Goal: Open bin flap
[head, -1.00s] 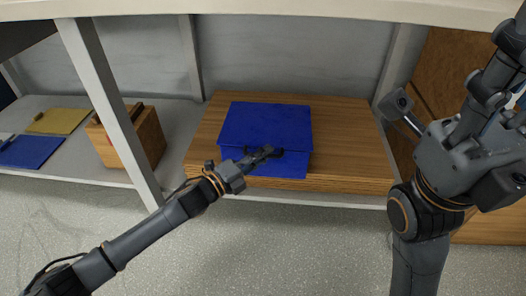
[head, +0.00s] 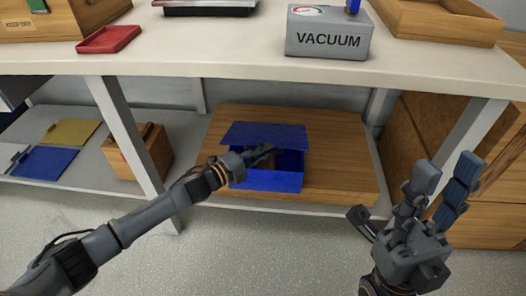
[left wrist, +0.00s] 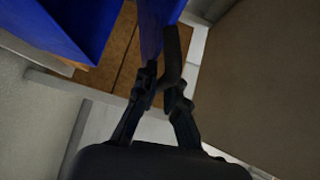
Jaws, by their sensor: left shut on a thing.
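The blue bin (head: 270,182) sits on a wooden board on the lower shelf. Its blue flap (head: 262,133) is raised at the front, and part of the inside shows dark blue below it. My left gripper (head: 270,154) is at the bin's front opening, at the flap. In the left wrist view its fingertips (left wrist: 163,92) close on a dark handle (left wrist: 172,52) at the edge of the blue flap (left wrist: 151,30). The bin's blue body (left wrist: 65,25) shows at the upper left there. My right gripper (head: 446,168) is raised, open and empty at the right.
The white tabletop (head: 200,85) hangs over the shelf, with a table leg (head: 125,135) to the left. A grey VACUUM box (head: 328,35) and a red tray (head: 109,39) are on top.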

